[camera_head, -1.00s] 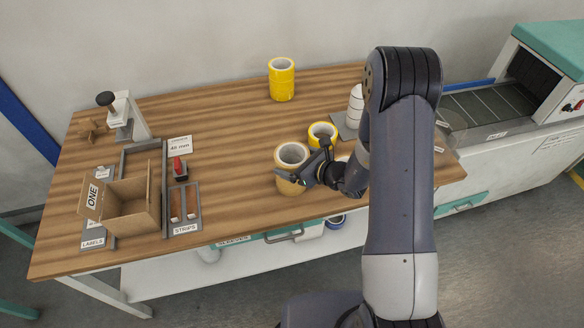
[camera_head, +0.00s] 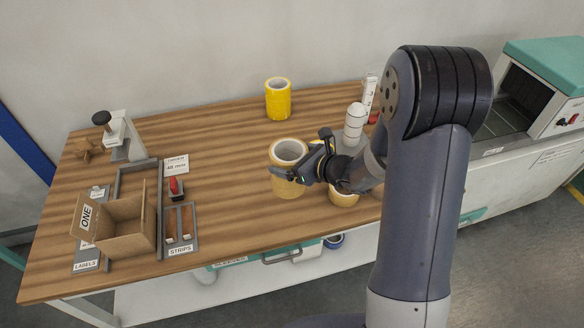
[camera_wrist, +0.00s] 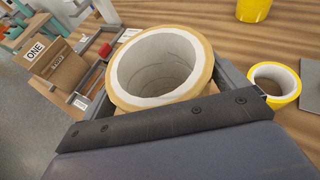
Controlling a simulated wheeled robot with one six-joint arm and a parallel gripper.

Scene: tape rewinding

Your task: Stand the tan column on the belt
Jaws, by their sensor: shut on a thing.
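The tan column (camera_head: 286,188) is a stout upright stack of tan tape with a pale hollow core. It is near the front middle of the table. My gripper (camera_head: 298,174) is shut on it from the right. In the wrist view the tan column (camera_wrist: 160,65) stands between the fingers, its open top facing the camera. I cannot tell whether its base touches the table. The dark belt (camera_head: 496,122) is at the far right, by the teal-topped machine, and partly hidden by my arm.
A tall yellow column (camera_head: 278,100) stands at the back. A shorter yellow roll (camera_wrist: 275,82) is close to the right of the held column. A white bottle (camera_head: 354,125) stands beyond. An open box (camera_head: 125,225) and trays are at the left. The middle left of the table is clear.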

